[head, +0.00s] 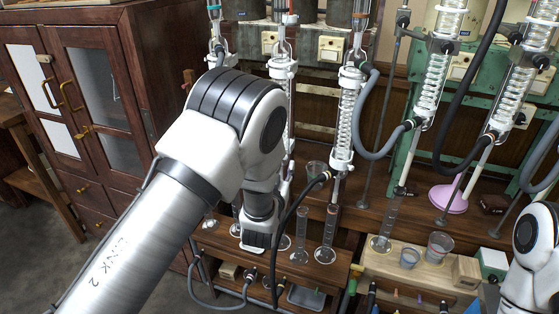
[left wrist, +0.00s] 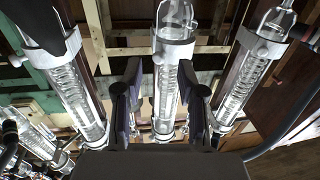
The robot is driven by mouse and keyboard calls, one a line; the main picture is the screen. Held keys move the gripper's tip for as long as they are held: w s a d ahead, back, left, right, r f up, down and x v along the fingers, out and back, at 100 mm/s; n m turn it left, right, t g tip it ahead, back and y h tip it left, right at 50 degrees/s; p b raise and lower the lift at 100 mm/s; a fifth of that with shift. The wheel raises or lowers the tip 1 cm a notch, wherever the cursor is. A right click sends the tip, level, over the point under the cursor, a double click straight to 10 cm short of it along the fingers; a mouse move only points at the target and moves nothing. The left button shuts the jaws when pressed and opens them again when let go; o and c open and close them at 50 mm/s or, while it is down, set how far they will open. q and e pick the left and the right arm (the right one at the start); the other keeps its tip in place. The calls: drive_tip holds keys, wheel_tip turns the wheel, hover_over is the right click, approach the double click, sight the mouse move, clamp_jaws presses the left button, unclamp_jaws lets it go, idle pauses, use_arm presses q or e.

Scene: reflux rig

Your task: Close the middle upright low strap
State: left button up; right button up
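Three glass uprights with coiled inserts and white collar straps show in the left wrist view. The middle upright (left wrist: 168,85) stands between the two dark fingers of my left gripper (left wrist: 160,68), which is open with a finger on each side. A white strap (left wrist: 172,46) circles this upright above the fingers in the picture. Its lower part is largely hidden by my gripper, so I cannot tell the low strap's state. In the head view, my left wrist hides much of the middle upright (head: 284,100); the fingertips are hidden. My right gripper is out of view.
The right upright (head: 347,115) stands close beside the middle one, with grey hoses near it. Glass cylinders (head: 328,240) stand on the wooden bench below. A wooden cabinet (head: 90,100) is at left. A pale wooden block with beakers (head: 420,270) lies at right.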

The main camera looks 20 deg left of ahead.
use_arm(q)
drive_tip(key=w, duration=0.3)
drive_tip(key=shift+a, duration=0.1)
clamp_jaws()
drive_tip(key=shift+y, duration=0.4)
drive_tip(key=shift+w+d+n+g+y, duration=0.3)
drive_tip(key=shift+w+d+n+y, duration=0.15)
drive_tip(key=shift+n+y, duration=0.35)
drive_tip(key=shift+w+d+r+n+g+y+b, duration=0.1)
drive_tip(key=shift+w+d+n+g+y+b, duration=0.15)
drive_tip(key=shift+y, duration=0.3)
drive_tip(key=shift+w+n+g+y+b, duration=0.15)
drive_tip(key=shift+n+y, duration=0.2)
drive_tip(key=shift+y, duration=0.2)
drive_tip(key=shift+s, duration=0.15)
unclamp_jaws()
